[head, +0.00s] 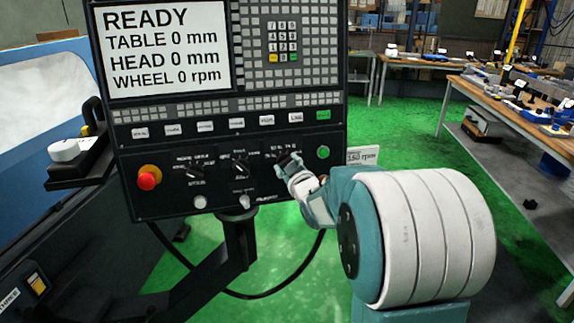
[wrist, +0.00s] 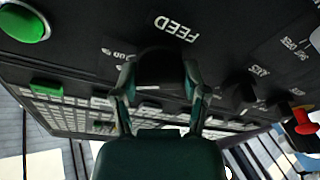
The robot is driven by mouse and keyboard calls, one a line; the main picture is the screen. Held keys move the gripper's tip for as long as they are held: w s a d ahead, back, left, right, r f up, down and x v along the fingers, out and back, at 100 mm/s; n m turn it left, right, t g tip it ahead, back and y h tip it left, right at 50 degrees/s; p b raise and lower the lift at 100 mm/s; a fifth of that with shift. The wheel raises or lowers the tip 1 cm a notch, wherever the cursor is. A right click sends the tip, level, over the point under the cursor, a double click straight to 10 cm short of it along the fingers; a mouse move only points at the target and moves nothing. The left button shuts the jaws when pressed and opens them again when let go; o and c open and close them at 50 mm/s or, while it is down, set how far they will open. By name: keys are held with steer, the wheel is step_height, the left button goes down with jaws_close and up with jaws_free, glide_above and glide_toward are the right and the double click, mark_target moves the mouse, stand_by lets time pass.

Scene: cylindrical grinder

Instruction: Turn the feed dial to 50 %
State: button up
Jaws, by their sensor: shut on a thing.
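The feed dial (wrist: 159,62) is a dark knob on the black control panel, seen upside down in the wrist view beside the printed word FEED. My gripper (wrist: 161,80) has one finger on each side of the dial and is shut on it. In the head view my gripper (head: 287,160) reaches the panel's lower right part and covers most of the dial. The dial's pointer and most of its scale marks are hidden or too small to read.
The control panel (head: 218,134) has a screen (head: 165,47) reading READY, table 0 mm, head 0 mm, wheel 0 rpm. Other knobs (head: 240,168), a green button (head: 323,152) and a red emergency stop (head: 148,180) are nearby. Workbenches (head: 500,100) stand behind right; green floor is open.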

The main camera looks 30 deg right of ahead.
steer(key=shift+n, duration=0.4)
steer(key=n, duration=0.4)
steer(key=shift+g+y, duration=0.3)
steer(key=shift+y, duration=0.1)
steer(key=n, duration=0.4)
steer(key=shift+f+g+y, duration=0.1)
steer(key=shift+g+y, duration=0.2)
steer(key=shift+y, duration=0.1)
steer(key=n+g, duration=0.1)
steer(key=n, duration=0.4)
steer(key=shift+f+n+g, duration=0.15)
steer(key=shift+n+g, duration=0.15)
steer(key=shift+n, duration=1)
steer(key=shift+f, duration=0.1)
